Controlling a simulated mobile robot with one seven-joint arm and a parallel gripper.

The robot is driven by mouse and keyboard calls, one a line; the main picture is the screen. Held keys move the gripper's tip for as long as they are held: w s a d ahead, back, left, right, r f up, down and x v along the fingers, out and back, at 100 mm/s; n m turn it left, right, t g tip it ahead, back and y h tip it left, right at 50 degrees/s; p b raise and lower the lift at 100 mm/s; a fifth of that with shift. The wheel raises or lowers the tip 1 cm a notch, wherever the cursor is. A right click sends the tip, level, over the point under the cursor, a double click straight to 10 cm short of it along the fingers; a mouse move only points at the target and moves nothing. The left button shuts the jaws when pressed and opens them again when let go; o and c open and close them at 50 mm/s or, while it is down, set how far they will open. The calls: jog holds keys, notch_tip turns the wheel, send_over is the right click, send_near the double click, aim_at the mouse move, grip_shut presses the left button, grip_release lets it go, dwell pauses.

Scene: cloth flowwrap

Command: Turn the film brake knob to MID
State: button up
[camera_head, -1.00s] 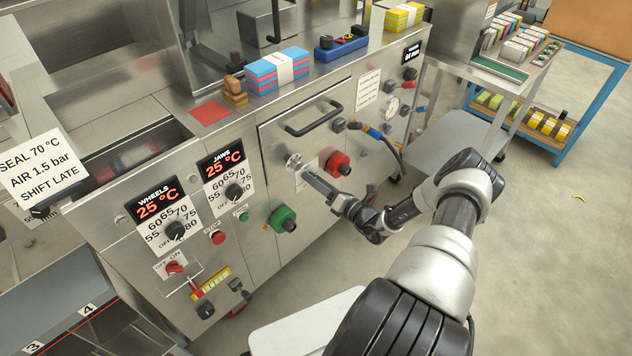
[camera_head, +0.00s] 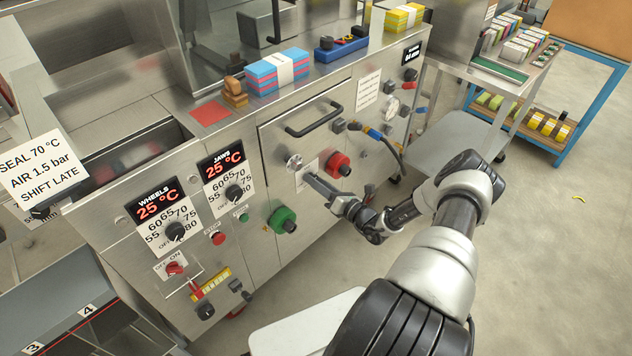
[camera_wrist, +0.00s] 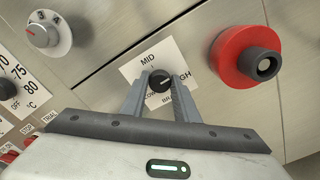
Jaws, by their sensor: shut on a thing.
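The film brake knob (camera_wrist: 160,82) is a small black knob on a white label plate (camera_wrist: 133,70) in the wrist view. The plate reads MID above the knob, LOW at its lower left and a partly covered HIGH at its right. My gripper (camera_wrist: 161,77) has one finger on each side of the knob and is shut on it. The knob's pointer is too small to read surely. In the head view my gripper (camera_head: 308,178) reaches the front panel at the label plate (camera_head: 306,170), and hides the knob.
A red button with a dark centre (camera_wrist: 247,58) sticks out right of the plate. A silver dial (camera_wrist: 43,34) is at the upper left. In the head view a green knob (camera_head: 283,220) sits below left of my gripper, and a black handle (camera_head: 315,120) is above it.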

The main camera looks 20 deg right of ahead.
jog(key=shift+s+a+n+p, duration=0.1)
jog(key=shift+n+p, duration=0.55)
jog(key=shift+n, duration=3.7)
jog(key=shift+a+n+p, duration=0.1)
jog(key=shift+n+p, duration=0.5)
jog(key=shift+n, duration=3.75)
jog(key=o, duration=1.1)
jog(key=shift+c, duration=0.2)
jog(key=p+v, duration=0.1)
jog(key=v, duration=1.6)
jog(key=shift+s, duration=0.2)
jog(key=shift+d, duration=0.1)
